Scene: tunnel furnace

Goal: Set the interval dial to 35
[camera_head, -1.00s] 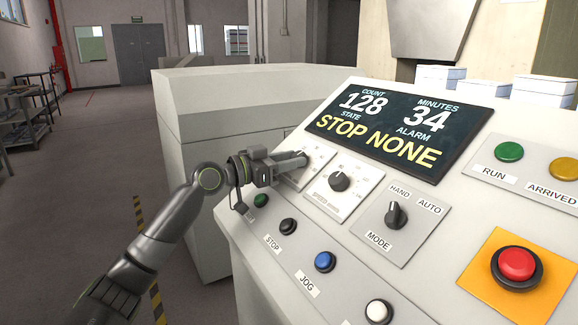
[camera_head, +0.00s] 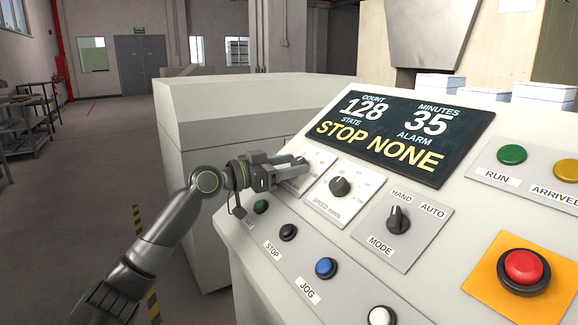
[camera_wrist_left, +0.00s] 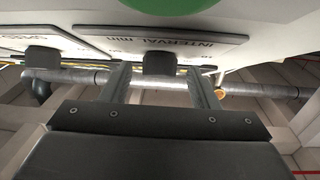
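The interval dial plate (camera_head: 321,156) is at the left end of the sloped console, partly hidden by my left gripper (camera_head: 298,166). In the left wrist view, the plate marked "INTERVAL min" (camera_wrist_left: 200,44) carries a dark knob (camera_wrist_left: 158,63). The left gripper's two fingers (camera_wrist_left: 160,88) stand apart on either side of this knob, with a visible gap on each side. The display (camera_head: 400,127) reads MINUTES 35, COUNT 128, STATE STOP and ALARM NONE. The dial's scale and pointer are hidden or too small to read. My right gripper is not in view.
The speed dial (camera_head: 340,187) is just right of the interval dial. The mode switch (camera_head: 397,218) and red emergency button (camera_head: 523,267) are farther right. Black (camera_head: 288,231) and blue (camera_head: 326,267) buttons line the lower panel. Open floor lies left of the console.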

